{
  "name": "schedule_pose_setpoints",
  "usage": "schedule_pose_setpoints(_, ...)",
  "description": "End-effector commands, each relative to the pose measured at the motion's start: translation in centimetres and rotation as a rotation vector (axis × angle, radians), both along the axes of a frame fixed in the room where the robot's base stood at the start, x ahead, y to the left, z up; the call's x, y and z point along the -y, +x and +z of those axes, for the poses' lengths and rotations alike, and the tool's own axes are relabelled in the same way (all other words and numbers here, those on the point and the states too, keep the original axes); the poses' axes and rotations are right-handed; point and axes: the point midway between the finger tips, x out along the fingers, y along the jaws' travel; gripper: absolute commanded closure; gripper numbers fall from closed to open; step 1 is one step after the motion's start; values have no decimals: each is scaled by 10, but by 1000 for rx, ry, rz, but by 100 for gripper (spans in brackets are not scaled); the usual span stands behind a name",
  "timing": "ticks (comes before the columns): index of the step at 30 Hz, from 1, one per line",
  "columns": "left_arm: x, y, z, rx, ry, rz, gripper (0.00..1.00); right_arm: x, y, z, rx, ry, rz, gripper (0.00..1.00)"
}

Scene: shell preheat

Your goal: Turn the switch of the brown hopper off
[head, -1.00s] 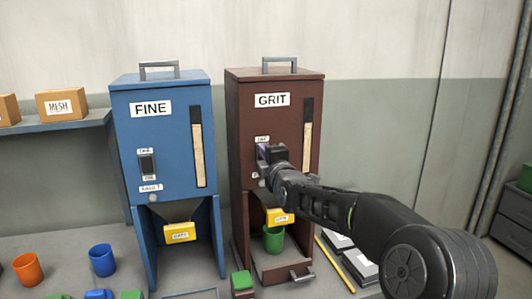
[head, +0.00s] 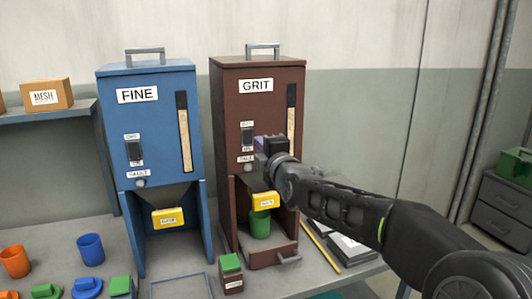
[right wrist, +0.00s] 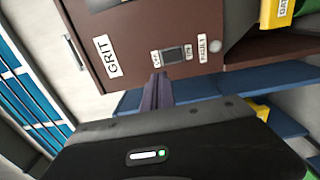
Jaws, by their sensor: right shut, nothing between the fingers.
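The brown hopper (head: 228,108), labelled GRIT, stands right of the blue hopper. Its dark rocker switch (head: 247,136) is on the front, with a label above and one below. The switch also shows in the right wrist view (right wrist: 174,54), between two small labels; which side is pressed I cannot tell. My right gripper (head: 259,144) is shut and empty, just right of the switch and seemingly apart from it. Its closed fingers (right wrist: 157,92) point toward the hopper front in the right wrist view. My left gripper is not in view.
The blue hopper (head: 150,95), labelled FINE, has a similar switch (head: 134,150). A green cup (head: 260,224) stands under the brown hopper's yellow-tagged outlet. Cups and small blocks lie at the front left. A yellow stick (head: 322,248) and dark trays lie to the right.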

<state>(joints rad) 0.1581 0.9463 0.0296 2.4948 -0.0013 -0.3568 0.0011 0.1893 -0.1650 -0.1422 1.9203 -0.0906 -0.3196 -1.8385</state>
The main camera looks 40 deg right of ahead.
Motion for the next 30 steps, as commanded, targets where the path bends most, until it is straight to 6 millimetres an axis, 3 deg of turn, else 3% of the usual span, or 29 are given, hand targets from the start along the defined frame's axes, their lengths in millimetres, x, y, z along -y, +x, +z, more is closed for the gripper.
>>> schedule_pose_setpoints(3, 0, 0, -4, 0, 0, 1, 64, -6, -19, 2, 0, 1, -1, 100)
schedule_pose_setpoints(8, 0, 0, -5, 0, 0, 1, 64, -11, -32, 3, -1, 0, 0, 100)
schedule_pose_setpoints(30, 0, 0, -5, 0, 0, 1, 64, -12, -33, 4, -2, 1, 0, 100)
